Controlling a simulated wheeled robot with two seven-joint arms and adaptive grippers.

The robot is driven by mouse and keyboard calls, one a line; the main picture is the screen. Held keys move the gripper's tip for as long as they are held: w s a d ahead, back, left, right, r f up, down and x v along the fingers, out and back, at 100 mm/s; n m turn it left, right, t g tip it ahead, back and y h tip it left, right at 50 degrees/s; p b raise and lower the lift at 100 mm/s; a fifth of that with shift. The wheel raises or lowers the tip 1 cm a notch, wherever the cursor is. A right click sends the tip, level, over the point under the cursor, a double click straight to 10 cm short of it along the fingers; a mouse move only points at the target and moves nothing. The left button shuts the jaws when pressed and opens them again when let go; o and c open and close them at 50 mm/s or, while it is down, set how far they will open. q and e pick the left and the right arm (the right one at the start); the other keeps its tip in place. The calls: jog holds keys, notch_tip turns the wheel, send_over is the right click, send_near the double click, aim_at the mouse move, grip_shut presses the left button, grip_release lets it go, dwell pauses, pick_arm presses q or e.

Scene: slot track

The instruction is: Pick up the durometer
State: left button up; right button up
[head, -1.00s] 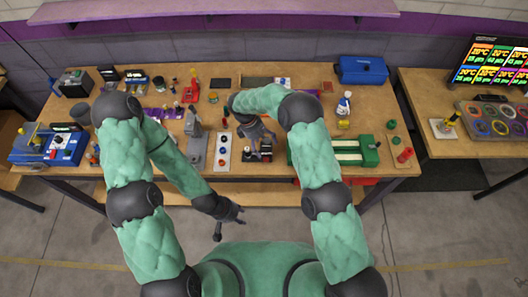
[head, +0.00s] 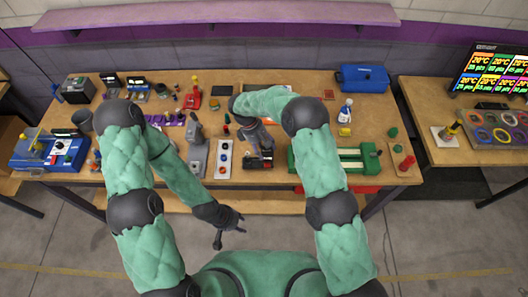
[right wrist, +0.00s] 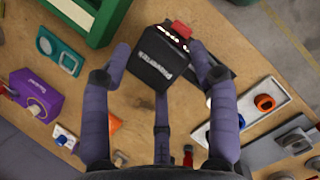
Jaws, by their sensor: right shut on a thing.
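My right gripper (head: 260,150) points down at the front middle of the table. In the right wrist view its purple fingers (right wrist: 163,75) are on either side of a black boxy device (right wrist: 150,62) with pale lettering and a red part at one end. The gripper is shut on this device, which also shows in the head view (head: 264,161). I cannot read the lettering well enough to confirm that it is the durometer. My left gripper (head: 230,229) is open and empty, in front of the table edge.
A green framed device (head: 335,160) is to the right. A white strip with coloured buttons (head: 224,159) and a grey stand (head: 197,158) are to the left. A purple device (right wrist: 34,93) and a teal piece (right wrist: 60,50) lie nearby in the right wrist view.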

jog(key=s+r, duration=1)
jog(key=s, duration=0.4)
jog(key=shift+r, duration=0.15)
jog(key=shift+w+b, duration=0.1)
jog(key=shift+b, duration=0.2)
jog(key=w+f+b, duration=0.3)
jog(key=w+f, duration=0.4)
jog(key=w, duration=0.2)
jog(key=shift+f+b, duration=0.35)
jog(key=shift+b, duration=0.05)
jog(key=shift+w+f+b, duration=0.75)
jog(key=shift+w+f, duration=0.45)
jog(key=shift+w, duration=0.25)
jog(key=shift+w+f+b, duration=0.75)
jog(key=shift+w+f, duration=0.45)
jog(key=shift+w, duration=0.2)
grip_shut()
dwell(1.0)
dwell(0.6)
